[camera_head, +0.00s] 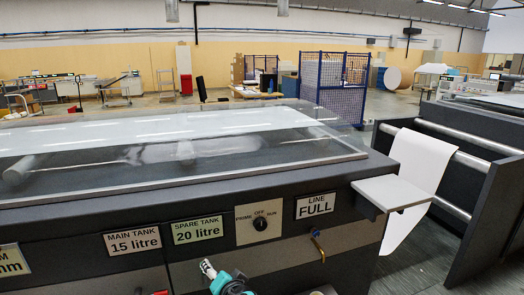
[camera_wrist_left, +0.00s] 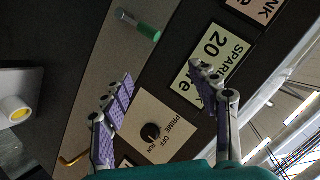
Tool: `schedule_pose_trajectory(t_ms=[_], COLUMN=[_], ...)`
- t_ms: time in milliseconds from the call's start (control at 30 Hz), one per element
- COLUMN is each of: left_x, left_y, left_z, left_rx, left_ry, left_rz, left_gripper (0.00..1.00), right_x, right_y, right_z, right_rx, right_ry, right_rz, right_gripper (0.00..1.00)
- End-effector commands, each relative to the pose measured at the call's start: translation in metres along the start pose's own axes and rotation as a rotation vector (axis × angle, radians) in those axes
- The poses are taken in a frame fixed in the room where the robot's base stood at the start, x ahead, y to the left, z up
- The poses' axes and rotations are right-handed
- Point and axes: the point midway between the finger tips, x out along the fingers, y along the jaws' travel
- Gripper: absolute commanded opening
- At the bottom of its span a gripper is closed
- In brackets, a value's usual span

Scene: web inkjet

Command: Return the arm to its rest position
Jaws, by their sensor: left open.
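My left gripper (camera_head: 212,272) shows at the bottom edge of the head view, in front of the machine's dark front panel. Only one pale fingertip and part of the teal body show there; the rest is cut off. In the left wrist view the two purple-padded fingers (camera_wrist_left: 160,95) are spread wide with nothing between them. Past them lies the panel with the PRIME/OFF/RUN knob (camera_wrist_left: 151,133), which is apart from the fingers. The same knob plate (camera_head: 260,224) is right of and above the gripper in the head view. My right gripper is not in view.
A small grey shelf (camera_head: 388,193) juts from the panel's right end. A brass hook-shaped tube (camera_head: 318,246) sticks out below the LINE FULL label (camera_head: 315,206). The left wrist view shows a green-ended part (camera_wrist_left: 149,32) on the panel. Grey floor (camera_head: 410,262) lies open at right.

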Motion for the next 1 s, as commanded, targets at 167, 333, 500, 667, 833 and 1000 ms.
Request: schedule_pose_trajectory(t_ms=[167, 333, 500, 667, 833, 1000], left_x=[-0.029, -0.070, -0.104, -0.119, -0.122, -0.122], left_y=[-0.025, -0.020, -0.004, 0.005, 0.007, 0.007], left_z=[0.086, 0.148, 0.182, 0.192, 0.193, 0.192], left_rx=[-0.159, -0.331, -0.478, -0.549, -0.561, -0.560], left_ry=[-0.157, -0.247, -0.279, -0.281, -0.280, -0.280], left_rz=[0.175, 0.342, 0.465, 0.522, 0.534, 0.533], left_gripper=[0.61, 0.61, 0.61, 0.61, 0.61, 0.34], right_x=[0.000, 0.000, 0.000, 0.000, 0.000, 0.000], right_y=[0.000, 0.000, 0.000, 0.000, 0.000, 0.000], right_z=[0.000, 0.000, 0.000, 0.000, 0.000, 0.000], right_rx=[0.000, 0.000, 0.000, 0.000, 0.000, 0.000], right_ry=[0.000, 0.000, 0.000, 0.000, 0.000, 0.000], right_rz=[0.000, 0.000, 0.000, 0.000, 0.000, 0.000], right_gripper=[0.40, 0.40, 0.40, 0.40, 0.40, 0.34])
